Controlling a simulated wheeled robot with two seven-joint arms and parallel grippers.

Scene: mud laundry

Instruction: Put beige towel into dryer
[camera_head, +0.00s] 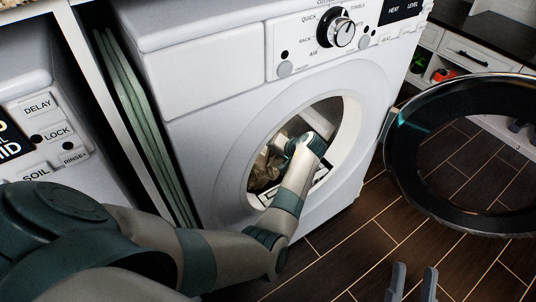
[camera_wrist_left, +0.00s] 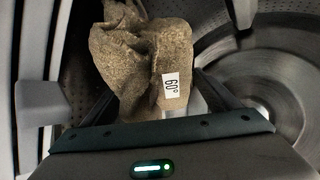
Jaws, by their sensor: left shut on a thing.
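The white dryer (camera_head: 215,137) stands in the middle of the head view with its round door (camera_head: 398,185) swung open to the right. My left arm reaches through the opening into the drum (camera_wrist_left: 280,75). The beige towel (camera_wrist_left: 140,50) is crumpled and carries a white "60°" tag; it also shows inside the opening in the head view (camera_head: 262,172). My left gripper (camera_wrist_left: 160,103) is shut on the towel inside the drum; its fingertips are partly hidden by the cloth. My right gripper (camera_head: 411,281) is at the bottom right of the head view, its two fingers apart and empty, above the floor.
A second white machine (camera_head: 50,110) stands at the left, with green folded panels (camera_head: 140,125) in the gap between. The dial (camera_head: 342,35) is above the opening. Dark tiled floor (camera_head: 350,250) is clear in front. White cabinets (camera_head: 465,52) stand at the back right.

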